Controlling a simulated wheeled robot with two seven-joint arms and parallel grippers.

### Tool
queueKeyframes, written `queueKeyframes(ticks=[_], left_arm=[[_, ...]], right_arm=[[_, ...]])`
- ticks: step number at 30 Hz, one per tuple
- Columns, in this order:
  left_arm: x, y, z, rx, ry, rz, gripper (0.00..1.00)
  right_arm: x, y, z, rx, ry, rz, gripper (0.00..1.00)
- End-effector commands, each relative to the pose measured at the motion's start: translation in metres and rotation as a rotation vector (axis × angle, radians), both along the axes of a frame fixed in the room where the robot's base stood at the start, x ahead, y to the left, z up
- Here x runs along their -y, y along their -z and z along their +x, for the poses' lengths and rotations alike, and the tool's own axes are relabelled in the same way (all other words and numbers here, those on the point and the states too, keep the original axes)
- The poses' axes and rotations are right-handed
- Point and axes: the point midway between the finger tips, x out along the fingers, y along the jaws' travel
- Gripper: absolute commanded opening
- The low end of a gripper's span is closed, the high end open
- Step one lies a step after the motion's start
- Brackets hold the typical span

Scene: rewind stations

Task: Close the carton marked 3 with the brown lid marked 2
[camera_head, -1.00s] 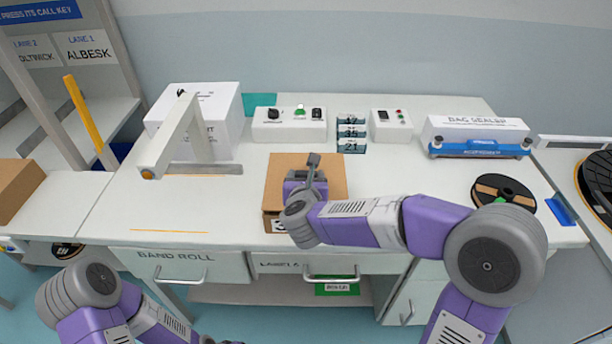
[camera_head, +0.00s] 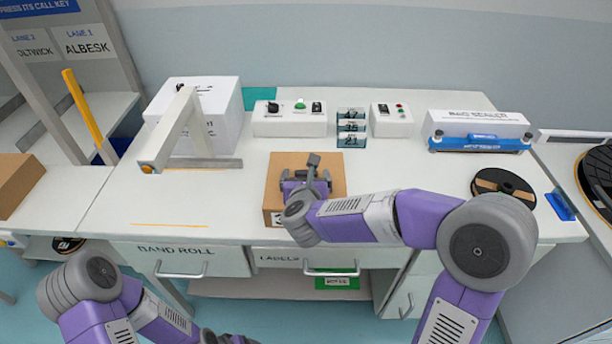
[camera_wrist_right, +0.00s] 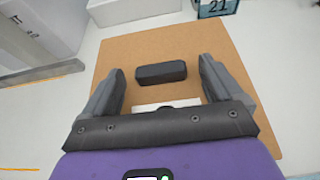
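The brown carton (camera_head: 270,219) stands near the table's front edge; its front number is mostly hidden by my right arm. A flat brown lid (camera_head: 328,164) covers its top, with no gap visible. In the right wrist view the lid (camera_wrist_right: 150,48) has a dark bar handle (camera_wrist_right: 161,73) and a white label (camera_wrist_right: 168,105), mostly hidden, so its number is unreadable. My right gripper (camera_wrist_right: 160,85) is open above the lid, its fingers apart on either side of the handle and not touching it. My left gripper (camera_head: 226,338) is low at the bottom edge, its fingers unclear.
A white box (camera_head: 222,110) and a grey angled stand (camera_head: 178,132) are left of the carton. Control boxes (camera_head: 290,122) and numbered blocks (camera_head: 351,128) stand behind. A bag sealer (camera_head: 478,130) and a dark reel (camera_head: 503,186) are at right.

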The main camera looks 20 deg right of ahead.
Motion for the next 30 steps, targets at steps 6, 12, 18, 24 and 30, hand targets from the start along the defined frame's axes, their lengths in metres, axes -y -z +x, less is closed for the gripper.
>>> queueKeyframes(ticks=[6,12,18,24,30], left_arm=[[0.0,0.0,0.0,0.0,0.0,0.0,0.75],[0.0,-0.007,0.0,0.0,0.0,0.0,0.75],[0.0,-0.014,0.0,0.0,0.0,0.0,0.75],[0.0,-0.016,0.0,0.0,0.0,0.0,0.75],[0.0,-0.016,0.0,0.0,0.0,0.0,0.75]], right_arm=[[-0.001,-0.001,-0.001,0.0,-0.001,0.0,0.93],[-0.007,-0.012,-0.022,0.002,-0.003,-0.002,0.93],[-0.015,-0.025,-0.052,0.002,-0.002,-0.001,0.93],[-0.019,-0.029,-0.066,0.001,-0.001,0.0,0.93],[-0.019,-0.029,-0.067,0.0,0.0,0.0,0.93]])
